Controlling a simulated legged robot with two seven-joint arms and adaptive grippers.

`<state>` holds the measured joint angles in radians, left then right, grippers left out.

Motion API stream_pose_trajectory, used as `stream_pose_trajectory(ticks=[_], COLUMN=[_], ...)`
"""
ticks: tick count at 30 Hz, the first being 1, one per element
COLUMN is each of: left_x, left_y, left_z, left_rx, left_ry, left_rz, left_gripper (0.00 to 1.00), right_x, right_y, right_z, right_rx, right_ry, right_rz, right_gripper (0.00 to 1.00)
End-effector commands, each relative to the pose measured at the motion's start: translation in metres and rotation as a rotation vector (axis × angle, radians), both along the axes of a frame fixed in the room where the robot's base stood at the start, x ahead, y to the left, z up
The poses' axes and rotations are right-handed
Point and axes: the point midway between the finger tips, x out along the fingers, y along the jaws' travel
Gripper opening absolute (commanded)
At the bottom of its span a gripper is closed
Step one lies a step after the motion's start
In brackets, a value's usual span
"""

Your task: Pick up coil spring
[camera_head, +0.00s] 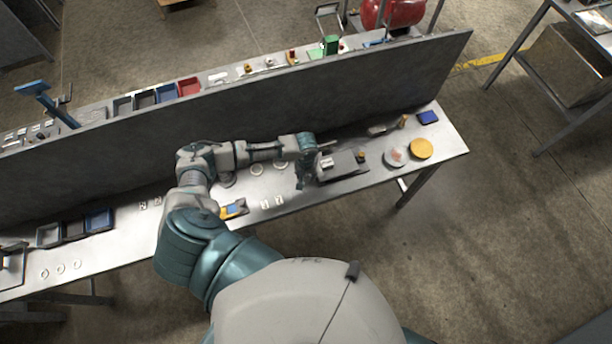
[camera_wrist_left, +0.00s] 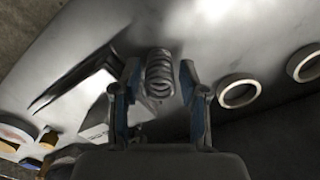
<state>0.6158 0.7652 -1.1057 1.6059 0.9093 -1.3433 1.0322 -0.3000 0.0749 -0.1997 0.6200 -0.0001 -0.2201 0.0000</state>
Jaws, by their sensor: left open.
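The coil spring (camera_wrist_left: 159,73) is a grey metal coil on the bench, seen in the left wrist view. It lies between the two fingers of my left gripper (camera_wrist_left: 160,78), which is open, with a finger on each side of it. Whether the fingers touch it I cannot tell. In the head view my left gripper (camera_head: 302,182) points down at the bench beside a dark grey fixture (camera_head: 345,165); the spring is not discernible there. My right gripper is not in view.
The metal bench (camera_head: 335,197) has a tall grey divider (camera_head: 250,110) along its back. Pale rings (camera_wrist_left: 238,92) lie close to the gripper.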

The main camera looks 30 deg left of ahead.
Motion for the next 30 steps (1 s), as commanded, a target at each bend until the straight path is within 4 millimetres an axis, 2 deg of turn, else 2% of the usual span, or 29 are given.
stream_pose_trajectory(ticks=[3, 10, 11, 15, 16, 25, 30], left_x=[0.0, 0.0, 0.0, 0.0, 0.0, 0.0, 0.0], left_y=[0.0, 0.001, 0.001, 0.001, 0.001, 0.001, 0.0], left_z=[-0.011, -0.013, -0.013, -0.013, -0.013, -0.012, -0.002], left_rx=[0.001, -0.001, -0.001, -0.001, -0.001, -0.001, -0.002], left_ry=[0.001, 0.0, 0.0, 0.0, 0.0, 0.0, -0.003], left_rz=[0.0, 0.0, 0.0, 0.0, 0.0, 0.0, -0.001], left_gripper=[0.43, 0.43, 0.38, 0.03, 0.0, 0.0, 0.0], right_x=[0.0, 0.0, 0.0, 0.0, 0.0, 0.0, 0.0], right_y=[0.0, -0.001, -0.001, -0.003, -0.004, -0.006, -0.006], right_z=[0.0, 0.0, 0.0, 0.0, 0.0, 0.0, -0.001], right_rx=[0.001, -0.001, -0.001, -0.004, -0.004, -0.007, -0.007], right_ry=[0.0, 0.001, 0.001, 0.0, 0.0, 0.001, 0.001], right_rz=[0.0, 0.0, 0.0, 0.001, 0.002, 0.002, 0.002], right_gripper=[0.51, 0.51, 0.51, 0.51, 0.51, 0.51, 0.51])
